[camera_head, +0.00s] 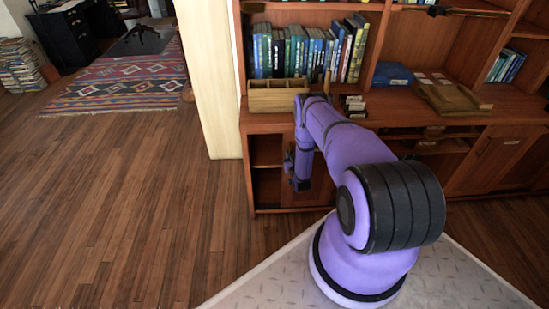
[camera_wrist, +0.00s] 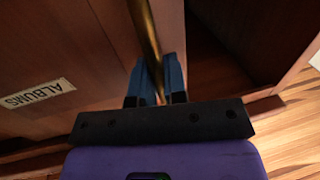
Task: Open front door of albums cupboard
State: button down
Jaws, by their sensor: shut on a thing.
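The albums cupboard (camera_head: 266,188) is at the lower left of the wooden bookcase in the head view. Its left part stands open, showing a shelf and a dark inside. In the wrist view the wooden door (camera_wrist: 75,55) carries an upside-down ALBUMS label (camera_wrist: 38,94). A long brass handle (camera_wrist: 147,35) runs between the blue fingers of my gripper (camera_wrist: 159,80), which are shut on it. A dark opening (camera_wrist: 215,55) lies right of the door's edge. In the head view my arm hides much of the door, and the gripper's grip is not clear there.
A pale partition (camera_head: 213,80) stands just left of the cupboard. The wooden floor (camera_head: 130,190) to the left is clear up to a patterned rug (camera_head: 125,82).

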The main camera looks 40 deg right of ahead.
jog(key=shift+s+d, duration=0.8)
jog(key=shift+d, duration=0.3)
jog(key=shift+s+d, duration=0.75)
jog(key=shift+d, duration=0.35)
jog(key=c, duration=1.2)
grip_release()
jog(key=v, duration=1)
jog(key=shift+s+a, duration=0.15)
jog(key=shift+s, duration=0.2)
